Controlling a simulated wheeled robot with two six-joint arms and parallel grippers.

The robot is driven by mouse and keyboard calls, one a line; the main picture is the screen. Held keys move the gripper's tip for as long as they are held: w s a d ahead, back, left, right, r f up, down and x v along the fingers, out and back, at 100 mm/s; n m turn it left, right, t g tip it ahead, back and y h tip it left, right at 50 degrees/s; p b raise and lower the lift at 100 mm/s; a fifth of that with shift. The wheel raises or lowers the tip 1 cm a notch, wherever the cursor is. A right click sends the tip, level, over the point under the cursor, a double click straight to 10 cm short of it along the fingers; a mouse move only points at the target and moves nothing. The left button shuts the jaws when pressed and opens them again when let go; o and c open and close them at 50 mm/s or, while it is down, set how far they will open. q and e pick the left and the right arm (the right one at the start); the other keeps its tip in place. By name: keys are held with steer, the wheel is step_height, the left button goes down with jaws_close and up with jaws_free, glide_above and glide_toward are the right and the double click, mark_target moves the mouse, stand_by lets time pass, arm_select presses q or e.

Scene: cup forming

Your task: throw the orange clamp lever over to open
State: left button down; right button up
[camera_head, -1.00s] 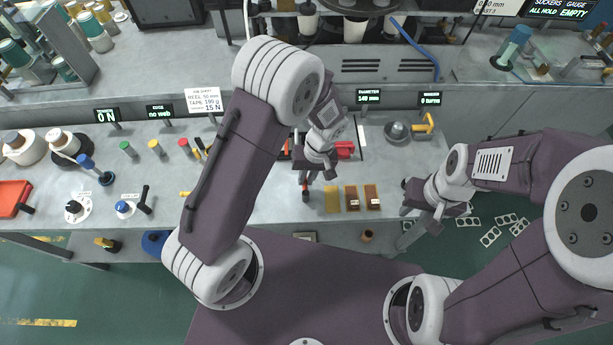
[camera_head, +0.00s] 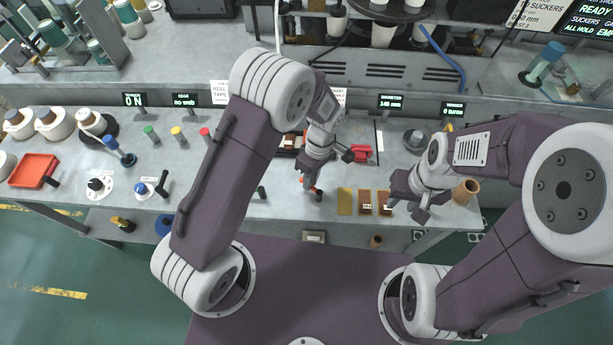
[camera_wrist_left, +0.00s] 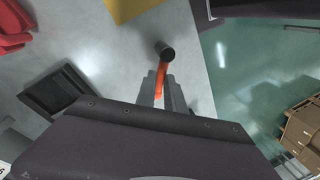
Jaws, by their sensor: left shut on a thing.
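My left gripper (camera_head: 308,184) is low over the bench, left of the gold strip. In the left wrist view its fingers (camera_wrist_left: 162,95) are closed on an orange bar (camera_wrist_left: 160,78) with a dark cylindrical end (camera_wrist_left: 165,51). I cannot tell whether this bar is the clamp lever. My right gripper (camera_head: 408,207) is open and appears empty, right of the brown strips. No separate orange clamp lever shows clearly now; my right wrist hides part of the bench beside the grey dome (camera_head: 416,140).
A gold strip (camera_head: 345,201) and brown strips (camera_head: 366,203) lie between my grippers. A red object (camera_head: 360,153) is behind. A tan cylinder (camera_head: 466,191) stands near the bench's right end. A red tray (camera_head: 34,171) and several knobs are at left. The bench front edge is close.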

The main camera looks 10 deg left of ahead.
arm_select(q)
steer(key=n, duration=0.2)
steer(key=s+n+p, duration=0.1)
steer(key=shift+a+r+n+h, duration=0.2)
steer(key=shift+a+n+h, duration=0.1)
steer(key=shift+s+a+f+n+h+p, duration=0.1)
steer(key=shift+s+n+h+p, duration=0.2)
steer(key=shift+n, duration=0.65)
steer(key=shift+s+a+n+h+p, duration=0.1)
steer(key=shift+s+n+p, duration=0.25)
steer(key=shift+n, duration=0.6)
steer(key=shift+d, duration=0.1)
steer(key=c, duration=1.4)
jaws_free()
steer(key=shift+c, duration=0.2)
step_height(320, 180, up, 9)
steer(key=w, duration=0.1)
steer(key=shift+w, duration=0.4)
steer(key=shift+f, duration=0.1)
